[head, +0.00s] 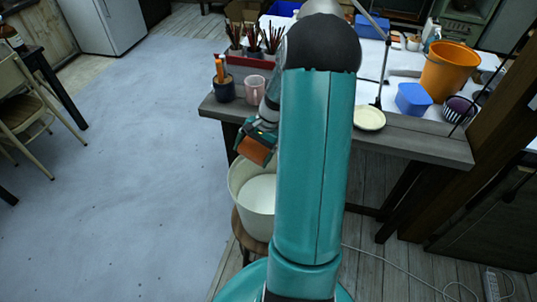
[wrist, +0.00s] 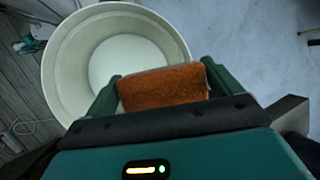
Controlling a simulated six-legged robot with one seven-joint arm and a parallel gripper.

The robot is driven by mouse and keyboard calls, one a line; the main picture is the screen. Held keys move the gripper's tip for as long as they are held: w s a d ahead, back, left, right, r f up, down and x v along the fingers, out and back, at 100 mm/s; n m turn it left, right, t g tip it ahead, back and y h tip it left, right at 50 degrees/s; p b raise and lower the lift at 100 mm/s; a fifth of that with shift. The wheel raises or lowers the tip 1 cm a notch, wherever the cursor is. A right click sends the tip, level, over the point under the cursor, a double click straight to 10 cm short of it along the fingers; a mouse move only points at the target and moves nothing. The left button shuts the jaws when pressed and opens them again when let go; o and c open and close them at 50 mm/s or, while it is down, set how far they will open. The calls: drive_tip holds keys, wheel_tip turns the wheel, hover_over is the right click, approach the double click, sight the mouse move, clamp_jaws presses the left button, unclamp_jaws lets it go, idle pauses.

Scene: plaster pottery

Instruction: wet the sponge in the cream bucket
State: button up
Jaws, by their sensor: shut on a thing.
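My gripper (head: 257,139) is shut on the orange-brown sponge (head: 255,152). In the wrist view the sponge (wrist: 163,87) sits between the two dark green fingers of my gripper (wrist: 160,85). The cream bucket (head: 233,187) stands on a round wooden stool below. The sponge is above the bucket's far rim in the head view, tilted. In the wrist view the bucket (wrist: 60,70) lies behind the sponge, its pale round inside partly covered by it. My arm hides the bucket's right side in the head view.
A grey wooden table (head: 420,147) stands just beyond the bucket, with a pink mug (head: 254,90), a dark pot (head: 223,88), a cream plate (head: 369,118), a blue box (head: 413,98) and an orange bucket (head: 449,70). A white cable (head: 400,268) lies at right.

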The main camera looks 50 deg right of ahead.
drive_tip(key=s+d+m+t, duration=0.2)
drive_tip(key=s+m, duration=0.1)
drive_tip(key=s, duration=0.2)
wheel_tip(320, 180, down, 23)
drive_tip(key=shift+f+h, duration=0.15)
drive_tip(key=shift+h, duration=0.15)
idle(1.5)
drive_tip(key=shift+d, duration=0.1)
idle(0.4)
wheel_tip(320, 180, up, 22)
drive_tip(key=shift+f, duration=0.25)
idle(2.0)
idle(1.0)
